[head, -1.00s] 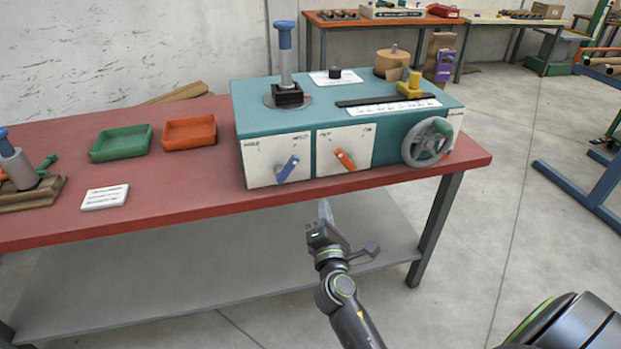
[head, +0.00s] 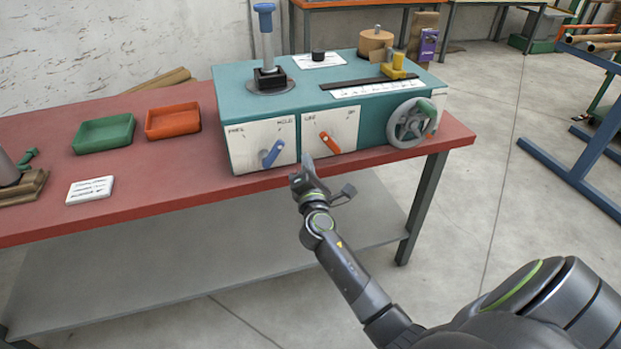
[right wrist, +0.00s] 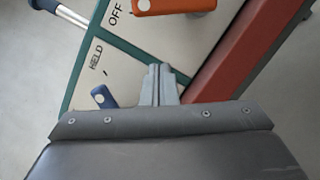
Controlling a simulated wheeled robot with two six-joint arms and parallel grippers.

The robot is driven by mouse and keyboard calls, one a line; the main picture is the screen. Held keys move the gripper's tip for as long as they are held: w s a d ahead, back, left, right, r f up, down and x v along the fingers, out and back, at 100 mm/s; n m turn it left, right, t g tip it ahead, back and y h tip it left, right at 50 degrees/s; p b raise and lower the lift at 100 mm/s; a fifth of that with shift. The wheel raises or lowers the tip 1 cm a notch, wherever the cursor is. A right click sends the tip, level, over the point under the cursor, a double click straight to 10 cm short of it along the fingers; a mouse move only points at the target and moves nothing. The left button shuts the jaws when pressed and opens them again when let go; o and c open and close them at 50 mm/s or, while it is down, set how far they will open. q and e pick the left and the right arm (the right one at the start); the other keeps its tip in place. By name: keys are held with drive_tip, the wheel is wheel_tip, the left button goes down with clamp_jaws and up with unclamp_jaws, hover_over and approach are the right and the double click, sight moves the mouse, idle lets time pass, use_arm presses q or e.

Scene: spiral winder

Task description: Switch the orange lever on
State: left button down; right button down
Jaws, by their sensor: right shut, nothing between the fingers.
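The orange lever (head: 330,142) sits on the right white plate on the front of the teal machine (head: 360,75). It tilts, with its upper end to the left. It also shows at the top of the right wrist view (right wrist: 172,6), near the word OFF. My right gripper (head: 306,162) is shut and empty. It is in front of the machine, below and left of the orange lever and apart from it. Its closed fingertips (right wrist: 158,72) point at the front panel in the right wrist view. My left gripper is not in view.
A blue lever (head: 272,153) sits on the plate to the left. A grey handwheel (head: 411,122) is on the machine's right front. Green (head: 103,148) and orange (head: 172,122) trays stand on the red table (head: 130,195).

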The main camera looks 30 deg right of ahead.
sight(331, 144)
drive_tip(key=d+r+p, duration=0.2)
drive_tip(key=d, duration=0.1)
drive_tip(key=shift+s+d+r, duration=0.1)
drive_tip(key=shift+d+r, duration=0.1)
drive_tip(key=shift+d, duration=0.05)
